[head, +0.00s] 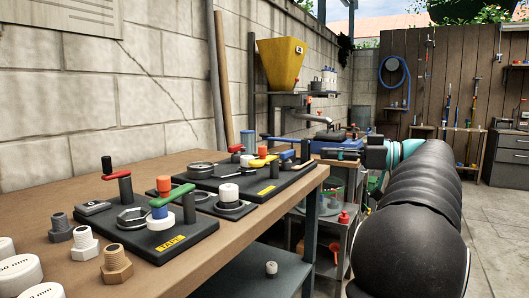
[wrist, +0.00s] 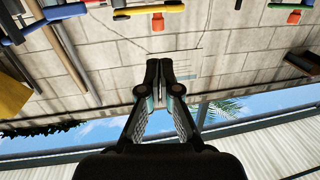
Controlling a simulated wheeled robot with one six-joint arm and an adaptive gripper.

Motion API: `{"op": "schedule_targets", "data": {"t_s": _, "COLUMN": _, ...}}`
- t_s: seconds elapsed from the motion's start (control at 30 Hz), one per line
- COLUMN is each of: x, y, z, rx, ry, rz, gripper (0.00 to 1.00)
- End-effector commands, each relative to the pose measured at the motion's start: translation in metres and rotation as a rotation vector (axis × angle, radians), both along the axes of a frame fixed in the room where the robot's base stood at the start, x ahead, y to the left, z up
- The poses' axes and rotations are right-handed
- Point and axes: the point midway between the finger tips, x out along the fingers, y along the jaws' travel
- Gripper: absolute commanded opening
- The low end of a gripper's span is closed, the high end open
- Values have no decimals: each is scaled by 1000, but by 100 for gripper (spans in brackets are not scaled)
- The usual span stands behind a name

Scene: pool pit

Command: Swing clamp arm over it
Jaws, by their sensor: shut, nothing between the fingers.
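The near black fixture (head: 190,236), labelled TAPE, stands on the bench with a green clamp arm (head: 168,197) on a post. A blue knob and white disc sit under the arm's end. A farther black fixture (head: 268,186) carries yellow (head: 262,161), red (head: 238,148) and blue (head: 285,156) clamp arms. My gripper (head: 338,154) is beyond the bench's right end, apart from both fixtures as far as I can tell. In the wrist view my gripper (wrist: 166,66) is shut and empty, with coloured bars along the top edge. Which part the task means, I cannot tell.
Loose fittings, including a brass one (head: 117,263), lie at the bench's (head: 60,185) front left. A yellow hopper (head: 281,64) stands behind by the block wall. A grey cart (head: 325,225) with a red bottle is right of the bench. Paved floor is open at far right.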

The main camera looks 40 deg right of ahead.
Motion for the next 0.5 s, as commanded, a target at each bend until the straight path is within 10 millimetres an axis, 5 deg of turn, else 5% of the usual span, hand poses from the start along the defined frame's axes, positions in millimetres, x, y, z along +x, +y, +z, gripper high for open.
{"op": "schedule_targets", "data": {"t_s": 0.5, "x": 3, "y": 0, "z": 1, "rx": -7, "ry": -12, "rz": -3, "gripper": 0}}
